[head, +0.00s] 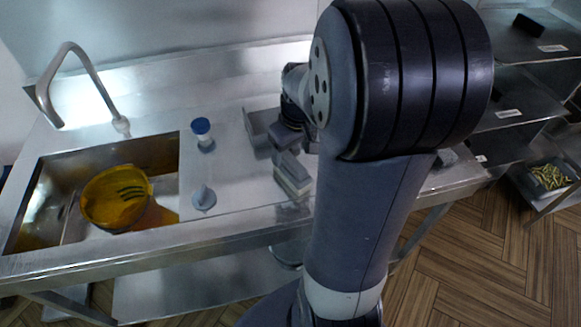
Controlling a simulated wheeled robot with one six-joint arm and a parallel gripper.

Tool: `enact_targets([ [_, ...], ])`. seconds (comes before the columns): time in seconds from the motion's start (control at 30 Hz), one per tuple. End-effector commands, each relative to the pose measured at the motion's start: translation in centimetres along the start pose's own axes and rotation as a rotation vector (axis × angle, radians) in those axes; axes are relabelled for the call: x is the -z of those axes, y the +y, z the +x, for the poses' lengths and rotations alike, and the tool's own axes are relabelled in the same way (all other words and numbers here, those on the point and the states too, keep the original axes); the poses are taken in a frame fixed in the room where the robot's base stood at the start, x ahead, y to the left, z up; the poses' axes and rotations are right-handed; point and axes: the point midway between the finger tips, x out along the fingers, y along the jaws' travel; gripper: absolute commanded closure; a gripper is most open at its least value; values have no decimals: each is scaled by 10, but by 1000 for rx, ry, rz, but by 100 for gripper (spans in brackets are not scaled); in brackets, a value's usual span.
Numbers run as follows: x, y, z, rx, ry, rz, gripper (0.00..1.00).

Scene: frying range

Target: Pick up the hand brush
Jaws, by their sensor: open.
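My gripper (286,158) shows only in part at the left of my arm, low over the steel counter. It is open. Just below it on the counter is a small block-like thing (293,179), grey above with a pale lower layer. It may be the hand brush, but I cannot tell for sure. The gripper overlaps its upper part in this view, and I cannot tell whether they touch. My arm hides the counter to the right of it.
A grey open container (262,124) stands behind the gripper. A blue-capped bottle (202,133) and a small grey-blue object (203,198) stand left. The sink (165,150) holds a yellow bowl-like vessel (104,208); the faucet (92,72) rises behind. Shelves (520,85) stand right.

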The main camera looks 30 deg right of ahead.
Motion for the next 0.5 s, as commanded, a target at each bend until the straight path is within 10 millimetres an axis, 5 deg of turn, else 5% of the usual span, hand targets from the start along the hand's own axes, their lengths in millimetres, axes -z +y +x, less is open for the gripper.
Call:
enact_targets([
  [0.5, -2, 2, 52, 1, -2, 0, 31],
])
